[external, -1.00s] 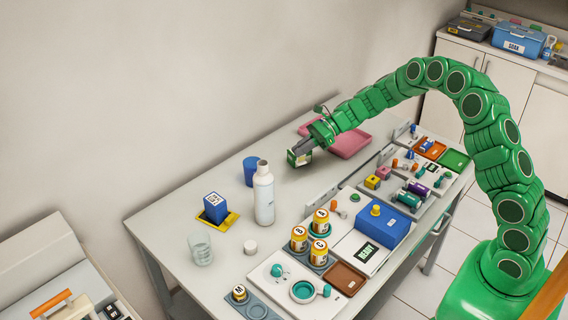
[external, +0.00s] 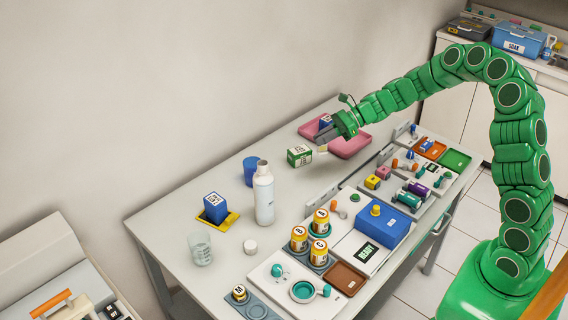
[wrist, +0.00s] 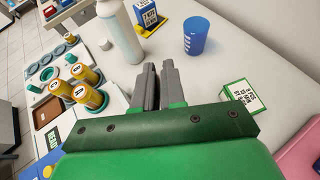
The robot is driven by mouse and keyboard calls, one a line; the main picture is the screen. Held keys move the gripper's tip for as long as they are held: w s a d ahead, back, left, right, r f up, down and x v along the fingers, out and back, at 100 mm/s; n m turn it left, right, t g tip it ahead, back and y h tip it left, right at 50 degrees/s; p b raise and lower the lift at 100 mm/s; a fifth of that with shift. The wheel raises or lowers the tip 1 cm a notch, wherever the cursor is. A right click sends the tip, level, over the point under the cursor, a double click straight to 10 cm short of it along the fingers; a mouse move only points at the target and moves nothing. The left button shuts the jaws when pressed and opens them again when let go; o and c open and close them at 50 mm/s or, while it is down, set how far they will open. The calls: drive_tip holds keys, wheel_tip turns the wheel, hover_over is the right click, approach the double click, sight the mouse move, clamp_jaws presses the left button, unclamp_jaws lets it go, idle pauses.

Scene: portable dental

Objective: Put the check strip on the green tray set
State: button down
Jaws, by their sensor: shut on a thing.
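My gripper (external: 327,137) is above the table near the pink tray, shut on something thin. A small pale piece, which I take for the check strip (external: 322,149), shows by the fingertips; its shape is hard to make out. In the wrist view my grey fingers (wrist: 158,75) are close together, and what lies between them is mostly hidden. A green and white labelled box (external: 300,156) stands on the table just left of the gripper; it also shows in the wrist view (wrist: 243,95). The green tray (external: 454,160) is at the table's right end, apart from my gripper.
Pink tray (external: 350,145) lies behind the gripper. A white bottle (external: 264,195), blue cup (external: 250,171) and blue box (external: 215,207) stand to the left. Yellow jars (external: 299,238), a blue box with a yellow knob (external: 383,226) and small coloured parts line the front edge.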

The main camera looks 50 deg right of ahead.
drive_tip(key=d+r+m+t+h, duration=0.2)
drive_tip(key=d+r+m, duration=0.1)
drive_tip(key=d, duration=0.2)
hover_over(299, 149)
drive_tip(key=f, duration=0.9)
drive_tip(key=shift+s, duration=0.25)
drive_tip(key=shift+w+f, duration=0.15)
drive_tip(key=shift+f, duration=1.5)
drive_tip(key=shift+f, duration=0.1)
drive_tip(key=c, duration=1.2)
unclamp_jaws()
